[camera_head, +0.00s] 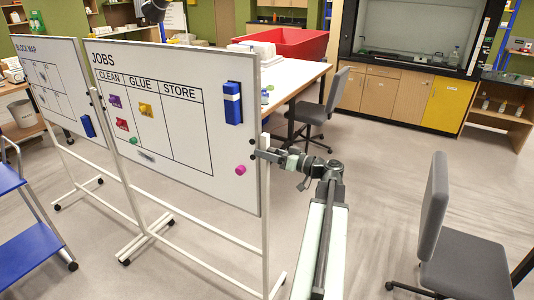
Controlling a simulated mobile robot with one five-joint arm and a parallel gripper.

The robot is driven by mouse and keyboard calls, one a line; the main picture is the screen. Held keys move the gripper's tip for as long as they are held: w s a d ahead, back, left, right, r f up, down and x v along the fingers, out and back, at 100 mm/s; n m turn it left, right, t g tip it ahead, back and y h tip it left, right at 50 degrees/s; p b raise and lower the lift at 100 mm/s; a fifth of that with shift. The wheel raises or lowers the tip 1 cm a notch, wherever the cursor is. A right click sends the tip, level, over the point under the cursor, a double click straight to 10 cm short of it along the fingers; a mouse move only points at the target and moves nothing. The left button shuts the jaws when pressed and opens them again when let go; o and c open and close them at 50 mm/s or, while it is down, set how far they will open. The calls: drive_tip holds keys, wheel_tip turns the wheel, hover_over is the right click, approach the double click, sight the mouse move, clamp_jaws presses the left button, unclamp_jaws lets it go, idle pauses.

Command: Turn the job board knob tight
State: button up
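The job board (205,165) is a white board headed JOBS, with CLEAN, GLUE and STORE columns, on a white wheeled stand. Small dark knobs show at its right edge, one of them (252,141) just above my gripper. My gripper (257,154) reaches in from the right, level with the board's right edge, with its tip at or very near the edge by a dark knob-like part. The tip is small and partly merged with that part, so I cannot tell whether it touches or holds a knob, or whether the fingers are open or shut.
A blue eraser (232,102), a pink magnet (240,169) and several coloured magnets are on the board. The BLOCK MAP board (52,85) stands left. A grey chair (455,245) is at right, another (325,108) behind my arm. Floor between them is clear.

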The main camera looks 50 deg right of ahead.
drive_tip(key=v, duration=0.7)
drive_tip(key=shift+s, duration=0.4)
drive_tip(key=shift+d, duration=0.1)
